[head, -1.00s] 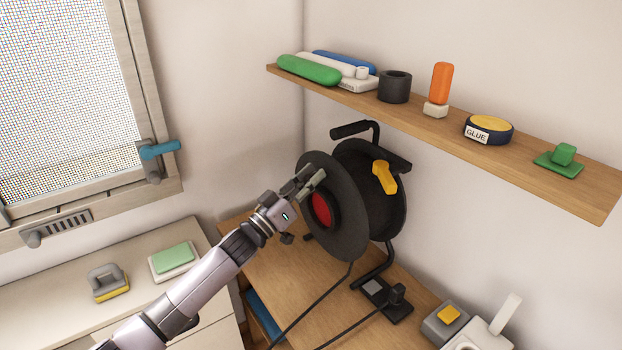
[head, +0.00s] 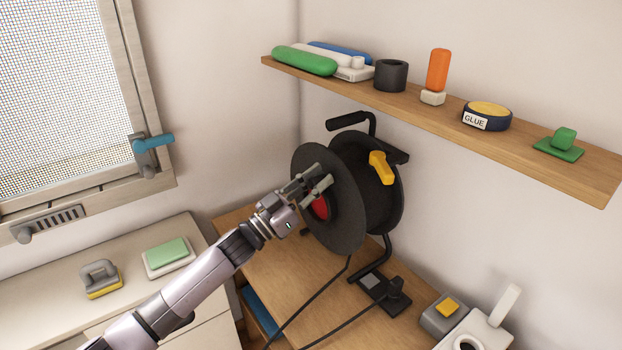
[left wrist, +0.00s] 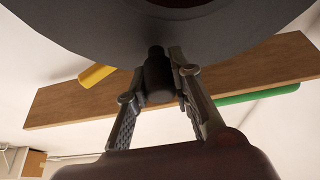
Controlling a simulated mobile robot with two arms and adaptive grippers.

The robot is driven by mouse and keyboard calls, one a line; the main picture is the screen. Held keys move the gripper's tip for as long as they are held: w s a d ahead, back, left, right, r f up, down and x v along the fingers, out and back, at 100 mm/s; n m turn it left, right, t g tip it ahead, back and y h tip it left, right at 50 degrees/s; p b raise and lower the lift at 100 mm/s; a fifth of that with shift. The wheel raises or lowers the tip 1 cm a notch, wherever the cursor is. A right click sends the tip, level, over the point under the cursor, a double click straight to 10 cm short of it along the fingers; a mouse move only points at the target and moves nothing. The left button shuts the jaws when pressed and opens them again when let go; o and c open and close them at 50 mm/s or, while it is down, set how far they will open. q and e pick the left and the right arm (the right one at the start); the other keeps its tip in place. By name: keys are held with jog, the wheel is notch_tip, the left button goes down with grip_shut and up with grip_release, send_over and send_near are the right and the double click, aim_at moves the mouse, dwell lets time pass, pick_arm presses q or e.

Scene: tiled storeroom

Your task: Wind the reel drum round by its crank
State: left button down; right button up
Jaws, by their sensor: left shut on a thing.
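The reel drum (head: 330,225) is a black, wide-flanged drum with a red hub (head: 319,207), standing in a black tube frame on the wooden bench. My left gripper (head: 317,186) reaches its near face from the left, above the hub. In the left wrist view the gripper (left wrist: 160,88) is shut on the dark crank handle (left wrist: 157,72), which stands out from the drum's face (left wrist: 100,30). In the head view my fingers hide the handle. My right gripper is not in view.
A yellow lever (head: 380,167) sits at the reel's far side. A wooden shelf (head: 560,160) with several objects hangs above and behind. Black cables (head: 312,297) run across the bench (head: 290,265). A blue-handled window (head: 153,143) is at the left.

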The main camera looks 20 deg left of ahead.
pick_arm(q)
jog(key=s+d+f+m+g+h+b, duration=0.1)
jog(key=m, duration=0.1)
jog(key=d+f+m+g, duration=0.1)
jog(key=m, duration=0.2)
jog(key=s+d+f+m+g+h+b, duration=0.1)
jog(key=m, duration=0.2)
jog(key=shift+s+d+f+h+b, duration=0.2)
jog(key=shift+s+h+b, duration=0.1)
jog(key=shift+s, duration=0.05)
jog(key=shift+s+d+f+m+g, duration=0.15)
jog(key=shift+f+m+g, duration=0.3)
jog(key=shift+m, duration=0.35)
jog(key=f+m+g, duration=0.1)
jog(key=m, duration=0.1)
jog(key=d+f+m+b, duration=0.1)
jog(key=m, duration=0.1)
jog(key=s+f+m+g+b, duration=0.1)
jog(key=shift+d+f+m+g+h, duration=0.2)
jog(key=shift+f+m+g+h, duration=0.1)
jog(key=shift+f+m+g, duration=0.1)
notch_tip(320, 180, down, 2)
jog(key=m+g+b, duration=0.1)
jog(key=m, duration=0.1)
jog(key=shift+s+d+m, duration=0.1)
jog(key=shift+s+m, duration=0.05)
jog(key=shift+m, duration=0.15)
jog(key=shift+f+m+g+y+b, duration=0.4)
jog(key=shift+f+m+g+b, duration=0.05)
jog(key=shift+f+m, duration=0.7)
